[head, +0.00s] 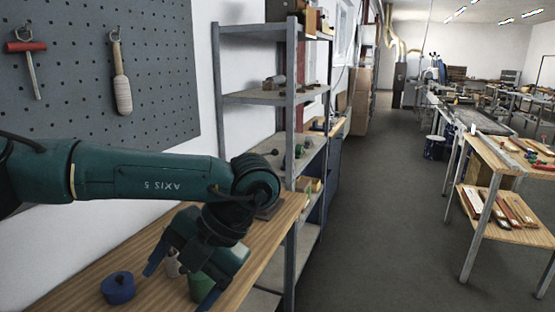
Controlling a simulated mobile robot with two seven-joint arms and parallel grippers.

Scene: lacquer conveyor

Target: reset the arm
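My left arm comes in from the left, bends at its wrist joint and points down over a wooden bench (75,290). My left gripper (176,291) hangs above the bench with its two fingers spread apart. I see nothing clamped between the fingers. I cannot tell whether a finger touches either one. My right gripper is not in view.
A blue round lidded pot (118,288) stands on the bench left of the gripper. A grey metal shelf (290,110) rises close beyond the wrist. The aisle floor (375,220) is clear.

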